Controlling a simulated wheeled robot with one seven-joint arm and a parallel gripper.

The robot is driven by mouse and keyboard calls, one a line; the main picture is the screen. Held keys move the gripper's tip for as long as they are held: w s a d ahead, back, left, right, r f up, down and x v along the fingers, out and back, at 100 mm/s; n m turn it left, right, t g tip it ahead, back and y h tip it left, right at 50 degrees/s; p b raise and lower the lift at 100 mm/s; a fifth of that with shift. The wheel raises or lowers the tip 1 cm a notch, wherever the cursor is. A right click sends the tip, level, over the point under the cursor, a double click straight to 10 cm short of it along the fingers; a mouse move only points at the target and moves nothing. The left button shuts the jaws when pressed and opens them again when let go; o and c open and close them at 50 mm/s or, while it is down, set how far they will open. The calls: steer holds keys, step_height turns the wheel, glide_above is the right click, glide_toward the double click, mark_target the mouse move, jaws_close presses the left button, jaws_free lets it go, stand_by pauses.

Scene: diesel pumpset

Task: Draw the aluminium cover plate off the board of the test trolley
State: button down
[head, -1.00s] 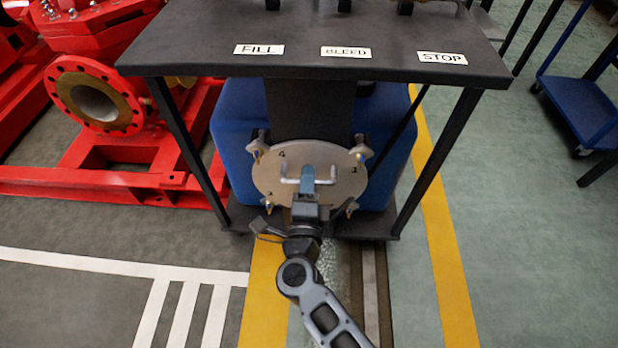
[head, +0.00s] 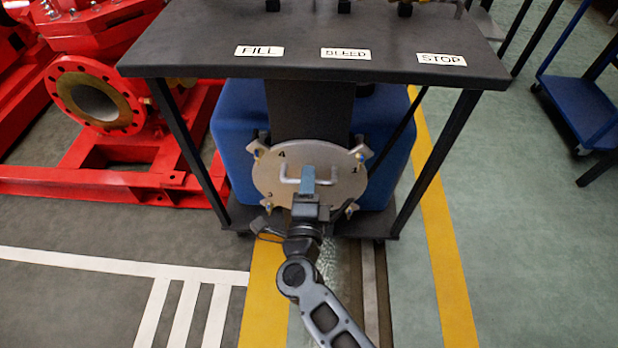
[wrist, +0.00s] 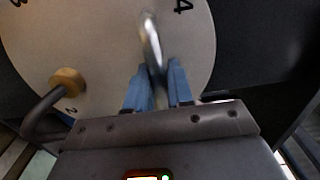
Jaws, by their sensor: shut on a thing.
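The aluminium cover plate (head: 270,178) is a round pale disc with numbers near its rim. It sits upright against the board (head: 308,108) of the test trolley, below the dark top. My gripper (head: 307,178) is in front of the plate, its blue fingers shut on the bar handle (head: 288,172). In the wrist view the fingers (wrist: 160,88) close around the handle (wrist: 150,42), with the plate (wrist: 95,38) behind it. Clamps sit around the plate's rim, including the upper left clamp (head: 256,149) and upper right clamp (head: 360,153). Any gap behind the plate is hidden.
The trolley's top (head: 310,55) with FILL, BLEED and STOP labels overhangs the plate. Legs stand either side, and a blue tank (head: 232,130) is behind. A brass knob (wrist: 68,82) shows close left of my gripper. Floor in front is clear.

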steer(key=shift+s+a+r+p, duration=0.1)
steer(key=shift+s+p, duration=0.45)
steer(key=shift+s, duration=0.95)
steer(key=shift+s+r+p, duration=0.2)
steer(key=shift+s+p, duration=0.25)
steer(key=shift+s, duration=0.7)
stand_by(0.7)
steer(key=shift+s+a, duration=0.1)
steer(key=shift+s, duration=0.05)
stand_by(0.3)
steer(key=shift+s+p, duration=0.65)
steer(key=shift+s, duration=1.75)
